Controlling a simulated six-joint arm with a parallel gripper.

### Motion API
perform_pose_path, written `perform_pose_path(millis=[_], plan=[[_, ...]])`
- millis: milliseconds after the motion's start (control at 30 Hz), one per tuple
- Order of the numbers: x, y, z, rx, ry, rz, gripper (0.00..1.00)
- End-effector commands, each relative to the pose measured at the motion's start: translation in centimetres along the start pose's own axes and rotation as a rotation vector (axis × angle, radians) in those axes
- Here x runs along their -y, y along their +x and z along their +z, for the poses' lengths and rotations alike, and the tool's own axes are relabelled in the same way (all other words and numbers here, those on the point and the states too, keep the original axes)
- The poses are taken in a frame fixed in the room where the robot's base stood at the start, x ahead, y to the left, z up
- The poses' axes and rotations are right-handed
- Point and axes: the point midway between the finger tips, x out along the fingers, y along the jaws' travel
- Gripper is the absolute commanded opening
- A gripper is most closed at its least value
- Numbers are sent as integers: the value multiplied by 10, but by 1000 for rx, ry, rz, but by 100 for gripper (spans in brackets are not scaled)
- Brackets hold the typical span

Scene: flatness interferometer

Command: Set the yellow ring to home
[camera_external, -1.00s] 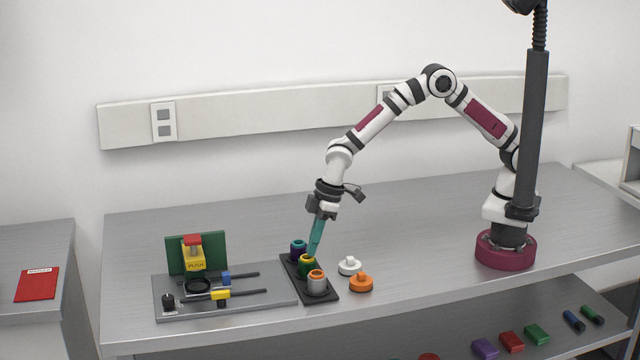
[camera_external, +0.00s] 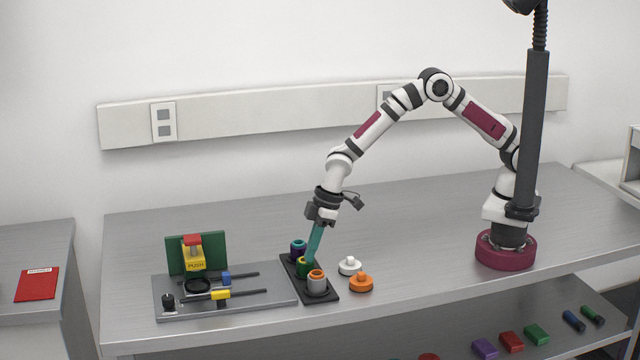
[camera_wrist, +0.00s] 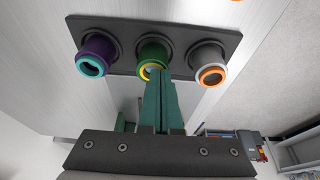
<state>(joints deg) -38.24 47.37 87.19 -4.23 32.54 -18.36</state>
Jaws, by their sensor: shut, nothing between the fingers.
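The yellow ring (camera_wrist: 146,71) is the rim of a green cylinder (camera_wrist: 151,50), which stands in the middle of a dark strip (camera_wrist: 126,70) between two other cylinders. In the external view, the green cylinder (camera_external: 301,269) is partly hidden behind my fingertips, and its yellow rim hardly shows. My gripper (camera_external: 310,260) has teal fingers, pressed together, pointing down at the top of the green cylinder. In the wrist view, the fingertips (camera_wrist: 160,74) overlap the right side of the yellow ring. I cannot tell whether they touch it or reach inside it.
A purple cylinder with a teal rim (camera_external: 297,248) and a grey one with an orange rim (camera_external: 317,284) flank it closely. White (camera_external: 349,266) and orange (camera_external: 361,283) knobbed pieces lie to the right. A grey fixture plate (camera_external: 258,299) stands left. The bench behind is clear.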

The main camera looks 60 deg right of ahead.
Motion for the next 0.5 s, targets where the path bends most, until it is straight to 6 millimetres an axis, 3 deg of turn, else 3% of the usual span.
perform_pose_path(millis=[33, 167, 500], plan=[[1, 4, 8, 23, -1, -2, 0], [0, -21, -3, 9, 0, -1, 0], [0, -104, -14, -4, 2, 0, 0]])
